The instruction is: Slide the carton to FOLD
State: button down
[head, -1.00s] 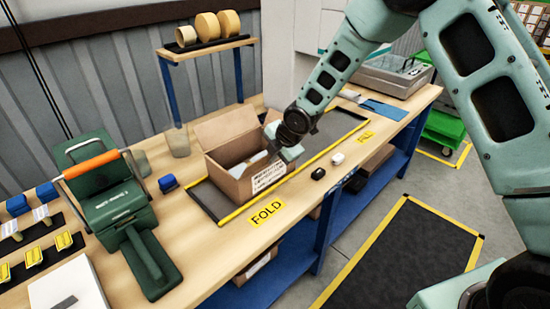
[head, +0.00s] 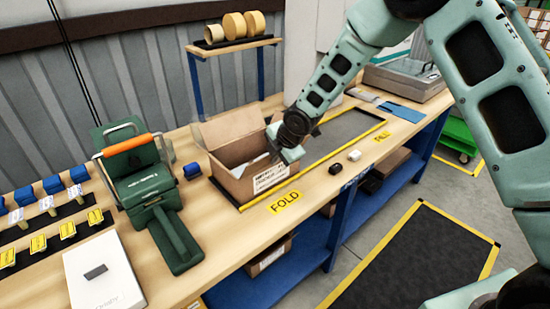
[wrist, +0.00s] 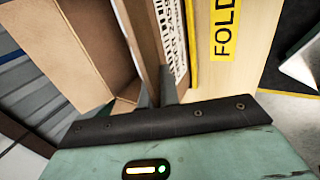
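The open brown carton (head: 232,181) stands on a dark mat at its left end, flaps up, with a white printed label on its front side. The yellow FOLD sign (head: 285,202) is on the table edge just in front of the carton, to the right of its near corner. My gripper (head: 279,151) is at the carton's right side. In the wrist view, its narrow fingers (wrist: 155,88) sit close together on either side of the carton's labelled wall (wrist: 143,35), and the FOLD sign (wrist: 225,30) lies beside it. The fingertips are partly hidden.
The dark mat (head: 345,127) with yellow edging runs right, bare, towards the FILL sign (head: 381,137). A green tool with an orange handle (head: 150,190) and a blue block (head: 192,171) stand left of the carton. Black (head: 335,168) and white (head: 354,155) small items lie near the front edge.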

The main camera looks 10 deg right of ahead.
jog(key=c, duration=1.6)
grip_release()
jog(key=shift+o, duration=0.2)
jog(key=p+v, duration=0.1)
jog(key=v, duration=1.6)
jog(key=shift+r, duration=0.2)
